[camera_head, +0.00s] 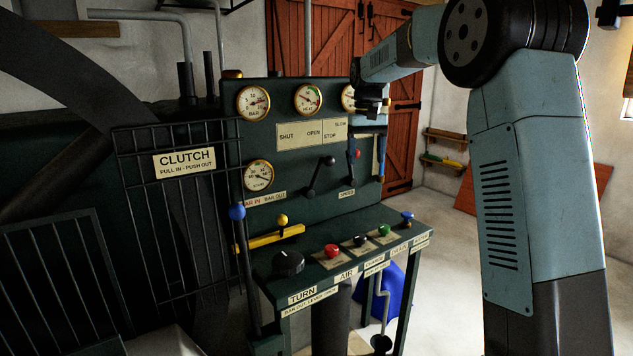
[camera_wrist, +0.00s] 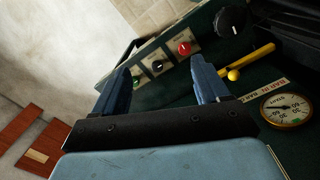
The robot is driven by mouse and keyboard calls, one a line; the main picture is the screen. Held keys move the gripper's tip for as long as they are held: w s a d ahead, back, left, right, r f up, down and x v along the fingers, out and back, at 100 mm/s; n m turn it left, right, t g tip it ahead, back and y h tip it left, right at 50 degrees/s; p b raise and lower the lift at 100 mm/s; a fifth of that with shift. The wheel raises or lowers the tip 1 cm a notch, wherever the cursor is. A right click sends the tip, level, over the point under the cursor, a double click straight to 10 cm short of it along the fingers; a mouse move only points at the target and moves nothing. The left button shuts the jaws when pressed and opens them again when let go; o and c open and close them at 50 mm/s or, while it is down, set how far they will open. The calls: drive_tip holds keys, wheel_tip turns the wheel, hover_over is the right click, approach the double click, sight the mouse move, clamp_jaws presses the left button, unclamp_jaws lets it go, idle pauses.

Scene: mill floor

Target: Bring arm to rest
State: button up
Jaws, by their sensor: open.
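My gripper (camera_head: 367,178) is raised in front of the right part of the dark green control panel (camera_head: 262,120) in the head view, its fingers pointing down. In the wrist view my gripper (camera_wrist: 160,82) shows two blue fingers spread wide apart with nothing between them. My arm reaches in from the right and bends over to the panel. The gripper hides part of the right gauge (camera_head: 348,97) and of the plate beneath it. A red-knobbed lever (camera_head: 357,153) shows close to the fingers; I cannot tell how far apart they are.
A black-knobbed lever (camera_head: 321,174) stands left of the gripper. A caged clutch (camera_head: 184,161) is at left. Open floor lies right.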

drive_tip(key=s+d+r+t, duration=0.2)
drive_tip(key=s+d, duration=0.1)
drive_tip(key=s, duration=0.7)
drive_tip(key=s+d+r+t, duration=0.1)
drive_tip(key=s+d+r, duration=0.25)
drive_tip(key=s, duration=0.75)
drive_tip(key=s+d+f+t, duration=0.1)
drive_tip(key=s+f, duration=0.3)
drive_tip(key=s, duration=0.5)
drive_tip(key=s+d+f+m+t, duration=0.1)
drive_tip(key=s+f, duration=0.3)
drive_tip(key=s, duration=0.5)
drive_tip(key=shift+s+d+f+m+t, duration=0.35)
drive_tip(key=shift+d+t, duration=0.25)
drive_tip(key=shift+d, duration=0.2)
